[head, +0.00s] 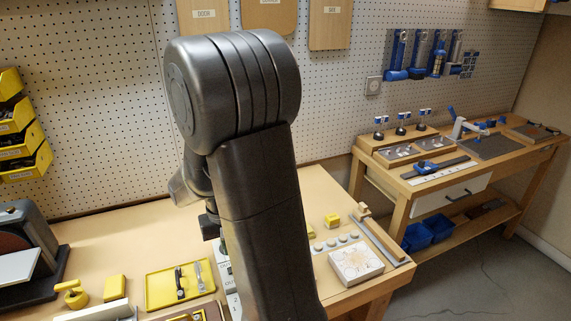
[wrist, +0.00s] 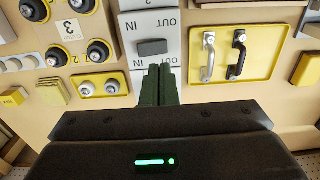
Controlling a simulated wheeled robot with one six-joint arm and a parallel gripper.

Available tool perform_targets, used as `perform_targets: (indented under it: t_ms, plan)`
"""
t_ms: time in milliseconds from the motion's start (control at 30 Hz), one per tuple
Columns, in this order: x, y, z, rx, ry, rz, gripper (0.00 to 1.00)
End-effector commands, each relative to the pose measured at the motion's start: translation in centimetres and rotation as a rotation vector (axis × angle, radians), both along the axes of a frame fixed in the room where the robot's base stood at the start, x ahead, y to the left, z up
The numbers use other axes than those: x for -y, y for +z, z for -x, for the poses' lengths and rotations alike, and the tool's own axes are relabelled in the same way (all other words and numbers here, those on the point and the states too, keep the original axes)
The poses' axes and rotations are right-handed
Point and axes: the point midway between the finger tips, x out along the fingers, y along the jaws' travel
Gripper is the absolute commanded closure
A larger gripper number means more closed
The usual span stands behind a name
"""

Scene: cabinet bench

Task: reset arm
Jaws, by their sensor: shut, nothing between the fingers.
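My arm stands large in the middle of the head view, bent at a thick dark joint, and hides part of the bench behind it. My gripper (wrist: 156,85) shows in the wrist view with its two dark green fingers together and nothing between them. The fingertips lie in front of a white panel (wrist: 152,18) marked IN and OUT with a dark grey block on it. I cannot tell from the picture how far the fingers are from the panel. In the head view the fingers are hidden behind the arm.
A yellow tray (head: 161,293) with two handles lies on the wooden bench (head: 104,246). A sander (head: 29,250) stands far left. A white block (head: 356,262) lies on the right. A second bench (head: 404,183) stands beyond.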

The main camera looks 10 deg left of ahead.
Motion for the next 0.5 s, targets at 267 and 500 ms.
perform_targets:
  t_ms: [267, 500]
  plan:
    - [0.0, -3.3, 0.0, -0.001, 0.0, 0.001, 1.0]
    - [0.0, -6.0, 0.0, -0.002, 0.0, 0.001, 1.0]
